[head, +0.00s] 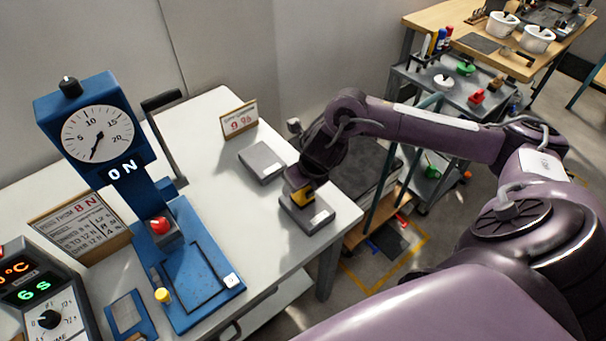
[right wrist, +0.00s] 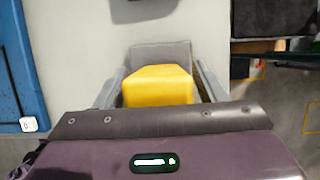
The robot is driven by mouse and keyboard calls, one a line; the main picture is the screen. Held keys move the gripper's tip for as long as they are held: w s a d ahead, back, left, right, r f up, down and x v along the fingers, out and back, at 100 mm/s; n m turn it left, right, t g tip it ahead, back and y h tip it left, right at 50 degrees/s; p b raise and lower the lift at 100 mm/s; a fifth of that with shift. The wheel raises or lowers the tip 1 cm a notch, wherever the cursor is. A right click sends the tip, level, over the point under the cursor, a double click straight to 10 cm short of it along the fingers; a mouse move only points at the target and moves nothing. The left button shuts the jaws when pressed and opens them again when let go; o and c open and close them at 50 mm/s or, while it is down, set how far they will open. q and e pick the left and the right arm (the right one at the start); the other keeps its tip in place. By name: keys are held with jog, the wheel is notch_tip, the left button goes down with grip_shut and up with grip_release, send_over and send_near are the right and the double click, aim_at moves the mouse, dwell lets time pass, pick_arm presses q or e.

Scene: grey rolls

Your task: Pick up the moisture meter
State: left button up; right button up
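A yellow block-shaped device, which I take to be the moisture meter (head: 302,197), sits at a grey cradle (head: 318,218) near the right edge of the white table. In the right wrist view the yellow body (right wrist: 158,86) lies between the grey fingers of my right gripper (right wrist: 160,88), one on each side. I cannot tell whether the fingers press on it or stand slightly apart. The gripper hides much of the meter from above in the head view. My left gripper is not in view.
A second grey plate (head: 262,162) lies behind the cradle, near a sign reading 9 % (head: 239,121). A grey tool cart (head: 450,90) stands beyond the table. The table between press and cradle is clear.

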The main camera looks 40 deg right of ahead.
jog(key=c, duration=0.9)
jog(key=shift+c, duration=1.1)
jog(key=shift+r, duration=0.15)
